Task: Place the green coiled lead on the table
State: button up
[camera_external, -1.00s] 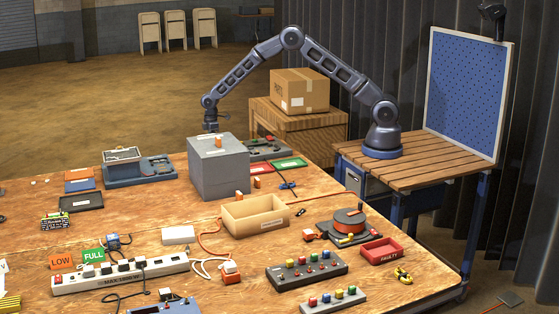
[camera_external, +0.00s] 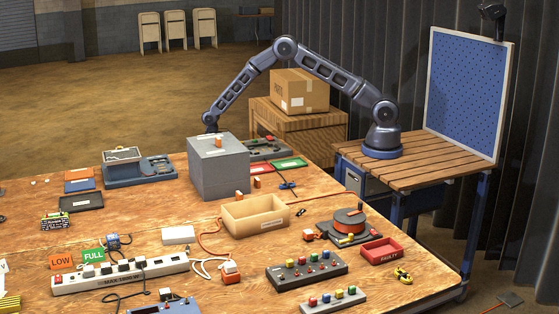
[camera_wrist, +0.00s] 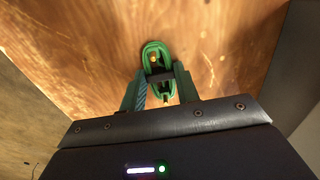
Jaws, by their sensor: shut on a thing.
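In the wrist view my gripper (camera_wrist: 159,82) is shut on the green coiled lead (camera_wrist: 153,48), a small green loop bundle between the fingertips. Brown wooden tabletop fills the view beyond it; I cannot tell whether the lead touches the wood. In the external view the wooden table (camera_external: 150,215) spans the foreground. My arm reaches down at its far side, and my gripper and the lead are hidden behind the tall grey box.
The grey box (camera_external: 218,172) stands between the camera and my gripper. A wooden bin (camera_external: 255,215) is in front.

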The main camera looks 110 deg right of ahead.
jog(key=shift+f, duration=0.1)
jog(key=o, duration=1)
